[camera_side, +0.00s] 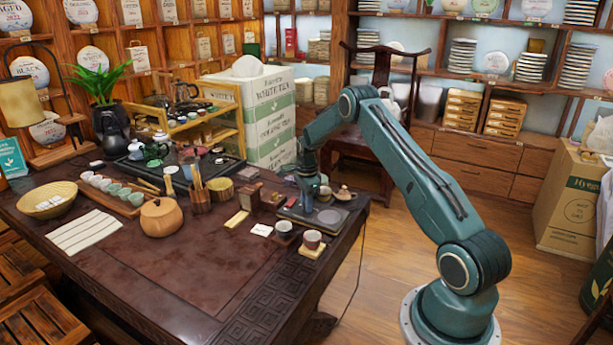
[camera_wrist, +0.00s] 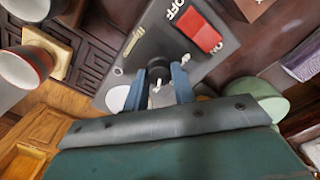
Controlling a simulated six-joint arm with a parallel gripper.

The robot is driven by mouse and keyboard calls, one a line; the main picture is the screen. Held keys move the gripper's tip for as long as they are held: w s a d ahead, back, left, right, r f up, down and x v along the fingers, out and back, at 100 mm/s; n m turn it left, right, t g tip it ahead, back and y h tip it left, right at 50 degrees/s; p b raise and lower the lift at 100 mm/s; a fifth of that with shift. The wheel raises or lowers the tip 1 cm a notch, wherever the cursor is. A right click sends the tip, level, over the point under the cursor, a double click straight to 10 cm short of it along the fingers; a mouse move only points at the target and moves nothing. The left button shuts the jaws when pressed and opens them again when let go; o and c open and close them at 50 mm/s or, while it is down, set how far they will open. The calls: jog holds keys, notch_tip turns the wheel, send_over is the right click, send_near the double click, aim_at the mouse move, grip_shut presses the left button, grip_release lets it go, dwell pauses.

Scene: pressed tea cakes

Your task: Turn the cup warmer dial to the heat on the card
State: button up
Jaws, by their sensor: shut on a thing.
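The cup warmer (camera_side: 328,216) is a flat dark grey unit near the table's right end. In the wrist view its dark panel (camera_wrist: 135,58) shows a red switch (camera_wrist: 197,30) with "OFF" lettering beside it. The dark round dial (camera_wrist: 158,68) sits between my blue fingers, with pale marks near it; its setting cannot be read. My gripper (camera_wrist: 161,86) is shut on the dial, one finger on each side. In the side view my gripper (camera_side: 308,198) reaches down onto the warmer and hides the dial. A small white card (camera_side: 262,230) lies on the table left of the warmer; its print is unreadable.
The table's front middle (camera_side: 200,275) is clear.

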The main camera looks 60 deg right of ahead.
jog(key=n, duration=0.6)
jog(key=shift+n, duration=0.3)
jog(key=n, duration=1.2)
jog(key=shift+n, duration=0.3)
jog(key=n, duration=0.4)
jog(key=shift+n, duration=0.3)
jog(key=o, duration=1)
jog(key=shift+r, duration=0.1)
